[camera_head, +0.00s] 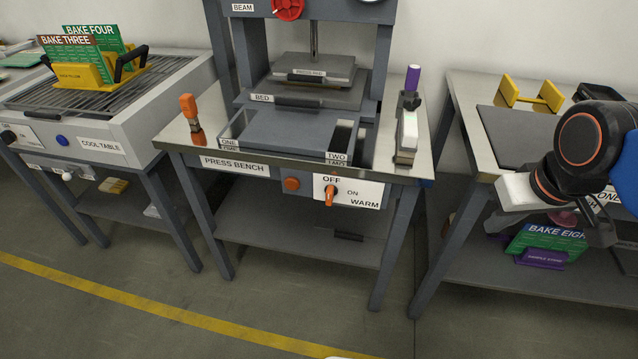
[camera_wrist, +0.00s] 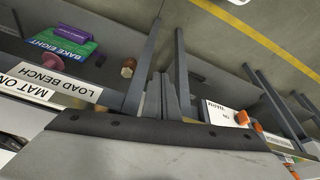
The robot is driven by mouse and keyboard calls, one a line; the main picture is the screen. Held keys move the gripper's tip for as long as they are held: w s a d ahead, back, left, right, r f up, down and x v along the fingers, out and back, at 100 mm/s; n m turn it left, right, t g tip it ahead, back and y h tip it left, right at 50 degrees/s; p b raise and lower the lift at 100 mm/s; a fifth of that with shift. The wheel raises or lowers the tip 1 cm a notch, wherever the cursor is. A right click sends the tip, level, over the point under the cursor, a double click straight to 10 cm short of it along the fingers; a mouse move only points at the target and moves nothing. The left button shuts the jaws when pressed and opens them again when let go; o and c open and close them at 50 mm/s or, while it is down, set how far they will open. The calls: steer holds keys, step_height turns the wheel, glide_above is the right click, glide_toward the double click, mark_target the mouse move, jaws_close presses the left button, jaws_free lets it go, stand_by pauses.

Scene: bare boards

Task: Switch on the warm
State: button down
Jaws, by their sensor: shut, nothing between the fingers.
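The warm switch is an orange knob (camera_head: 330,196) on a white plate (camera_head: 360,190) marked OFF, ON and WARM, on the front of the press bench (camera_head: 235,166). The knob stands roughly upright, below the word OFF; which end is its pointer I cannot tell. In the wrist view the plate (camera_wrist: 222,114) and the knob (camera_wrist: 242,117) show at the right, turned over. My gripper (camera_head: 598,234) is at the right in the head view, in front of the load bench and well apart from the knob. In the wrist view my gripper (camera_wrist: 166,92) has its fingers together and empty.
A round orange button (camera_head: 291,184) sits left of the plate. The press (camera_head: 310,72), an orange-handled tool (camera_head: 190,112) and a purple-topped tool (camera_head: 408,125) stand on the bench. The cool table (camera_head: 110,130) is at left. The floor (camera_head: 270,290) in front is clear.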

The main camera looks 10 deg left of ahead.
steer(key=w+a+r+n+g, duration=0.2)
steer(key=w+a+r+n, duration=0.15)
steer(key=w+a, duration=0.4)
steer(key=w+a+r+n+g, duration=0.15)
steer(key=w+a+n, duration=0.35)
steer(key=a, duration=0.5)
steer(key=n+h, duration=0.3)
steer(key=n, duration=0.4)
glide_toward(318, 182)
steer(key=shift+m+g, duration=0.25)
steer(key=a, duration=0.1)
steer(key=s+a+r, duration=0.1)
steer(key=a+r, duration=0.1)
steer(key=a, duration=0.1)
steer(key=shift+s, duration=0.15)
steer(key=shift+d, duration=0.1)
steer(key=x, duration=1)
steer(key=shift+s+d+f, duration=0.1)
steer(key=shift+f, duration=0.05)
steer(key=shift+d+r, duration=0.2)
steer(key=shift+d, duration=1)
steer(key=shift+s+d, duration=0.1)
steer(key=shift+d, duration=0.6)
